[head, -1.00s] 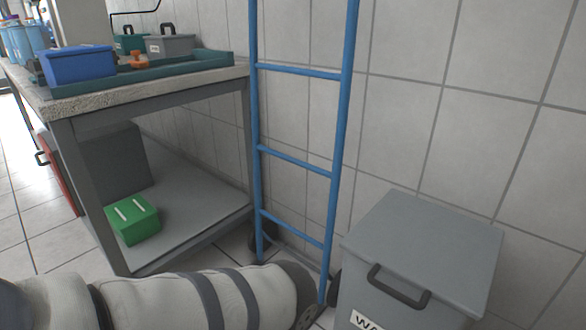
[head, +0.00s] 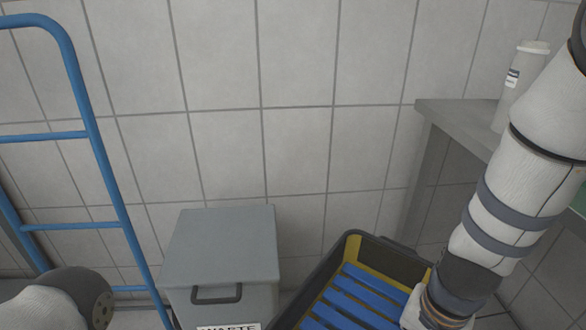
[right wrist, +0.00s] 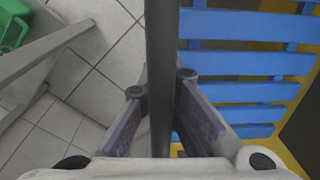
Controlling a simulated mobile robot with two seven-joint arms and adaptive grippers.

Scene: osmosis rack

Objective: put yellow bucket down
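The bucket (head: 313,284) is at the bottom of the head view, right of centre. It has a dark rim, yellow inner walls and blue slats across it; its lower part is cut off. My right gripper (head: 426,309) is at its right side. In the right wrist view the gripper's fingers (right wrist: 161,95) stand on either side of the dark rim (right wrist: 161,40) and appear closed on it. Blue slats and yellow show to the right of the rim. I cannot tell whether the bucket touches the floor. My left arm shows at lower left, but its gripper is out of view.
A grey waste bin (head: 222,250) stands left of the bucket by the tiled wall. A blue ladder-like frame (head: 95,165) is at the far left. A grey table (head: 455,118) with a white bottle (head: 515,90) is at the right. Tiled floor (right wrist: 85,80) shows beside the bucket.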

